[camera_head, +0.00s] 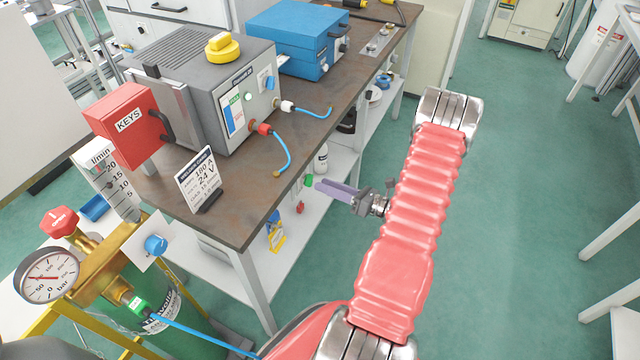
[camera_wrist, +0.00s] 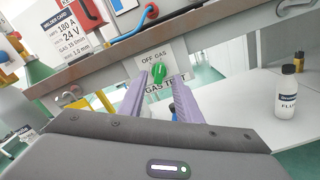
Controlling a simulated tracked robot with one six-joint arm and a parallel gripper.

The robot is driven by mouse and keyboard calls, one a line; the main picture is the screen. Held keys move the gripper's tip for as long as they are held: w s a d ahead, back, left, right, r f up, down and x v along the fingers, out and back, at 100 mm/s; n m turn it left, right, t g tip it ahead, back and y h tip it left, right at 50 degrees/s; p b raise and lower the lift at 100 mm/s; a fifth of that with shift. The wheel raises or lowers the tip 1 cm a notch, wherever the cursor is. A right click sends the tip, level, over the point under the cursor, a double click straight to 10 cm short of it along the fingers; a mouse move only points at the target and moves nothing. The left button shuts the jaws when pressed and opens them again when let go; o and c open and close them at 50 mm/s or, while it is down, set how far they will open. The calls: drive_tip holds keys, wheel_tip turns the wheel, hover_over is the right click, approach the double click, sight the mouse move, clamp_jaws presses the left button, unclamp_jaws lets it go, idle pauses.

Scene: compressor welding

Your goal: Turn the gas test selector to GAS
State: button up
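The gas test selector (camera_wrist: 158,72) is a small green knob on a white plate (camera_wrist: 150,53) marked OFF, GAS and GAS TEST, below the workbench top's edge. In the head view a green spot (camera_head: 309,181) shows at my fingertips. My gripper (camera_wrist: 160,84) has two purple fingers, apart and empty. In the wrist view their tips lie left and right of the knob; contact is not visible. My gripper (camera_head: 319,184) also shows in the head view, beside the bench front. Which mark the knob points to is too small to tell.
The workbench (camera_head: 232,222) carries a grey welder (camera_head: 205,95), a red KEYS box (camera_head: 125,122) and a welder card (camera_head: 199,180). A shelf below holds a white flux bottle (camera_wrist: 288,91). A gas cylinder (camera_head: 160,318) stands at the left. Open floor lies right of my arm.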

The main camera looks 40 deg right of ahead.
drive_tip(key=v, duration=1)
idle(0.7)
drive_tip(key=s+a+f+n+g+y, duration=0.25)
drive_tip(key=a+n+g, duration=0.2)
drive_tip(key=a, duration=0.25)
drive_tip(key=s+a+r+n+g, duration=0.3)
drive_tip(key=a+r+n+g, duration=0.3)
drive_tip(key=a+n+g, duration=0.45)
drive_tip(key=w+a+r+n+t+h, duration=0.1)
drive_tip(key=a+r+n+h, duration=0.3)
drive_tip(key=a+r+n, duration=0.5)
drive_tip(key=w+a+r+n+t+h, duration=0.1)
drive_tip(key=a+r+n+h, duration=0.3)
drive_tip(key=a+r+n, duration=0.6)
wheel_tip(320, 180, up, 9)
drive_tip(key=n+t, duration=0.1)
drive_tip(key=n, duration=0.3)
drive_tip(key=shift+w+a+f+t+h, duration=0.2)
drive_tip(key=shift+a+t+h, duration=0.1)
drive_tip(key=shift+h, duration=0.05)
